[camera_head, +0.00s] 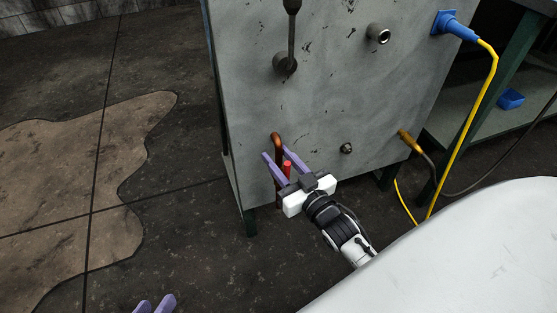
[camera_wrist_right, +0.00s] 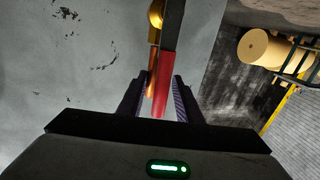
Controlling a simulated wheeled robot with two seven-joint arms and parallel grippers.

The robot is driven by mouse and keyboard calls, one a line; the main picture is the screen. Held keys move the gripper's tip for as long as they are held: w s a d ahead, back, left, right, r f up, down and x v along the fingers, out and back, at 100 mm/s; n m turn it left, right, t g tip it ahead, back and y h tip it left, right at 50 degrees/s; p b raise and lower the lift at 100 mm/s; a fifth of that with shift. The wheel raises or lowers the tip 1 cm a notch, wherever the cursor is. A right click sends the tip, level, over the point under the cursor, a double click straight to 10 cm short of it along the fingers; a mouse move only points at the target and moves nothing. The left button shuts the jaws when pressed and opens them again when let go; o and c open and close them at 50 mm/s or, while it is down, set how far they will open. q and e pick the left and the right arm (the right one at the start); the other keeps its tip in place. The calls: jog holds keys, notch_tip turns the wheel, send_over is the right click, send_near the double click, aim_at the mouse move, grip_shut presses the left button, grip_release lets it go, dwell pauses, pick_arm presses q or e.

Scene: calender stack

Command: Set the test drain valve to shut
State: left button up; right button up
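The valve I take for the test drain valve has a red handle (camera_head: 287,167) below a bent copper pipe (camera_head: 277,139) low on the grey panel (camera_head: 330,100). My right gripper (camera_head: 277,153) is open, with its purple fingers on either side of the red handle. In the right wrist view the red handle (camera_wrist_right: 163,92) lies between the spread fingers (camera_wrist_right: 160,80), nearer the right one; contact cannot be made out. The valve body is partly hidden by the gripper in the head view. My left gripper (camera_head: 154,304) shows only its separated purple fingertips at the bottom edge, empty.
A dark lever (camera_head: 291,35) and a pipe stub (camera_head: 378,34) are higher on the panel. A small fitting (camera_head: 346,148) and a brass hose fitting (camera_head: 408,138) are right of the gripper. A yellow cable (camera_head: 478,100) hangs from a blue plug (camera_head: 455,25). The floor at left is clear.

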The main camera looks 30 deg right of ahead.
jog(key=shift+w, duration=0.15)
grip_shut()
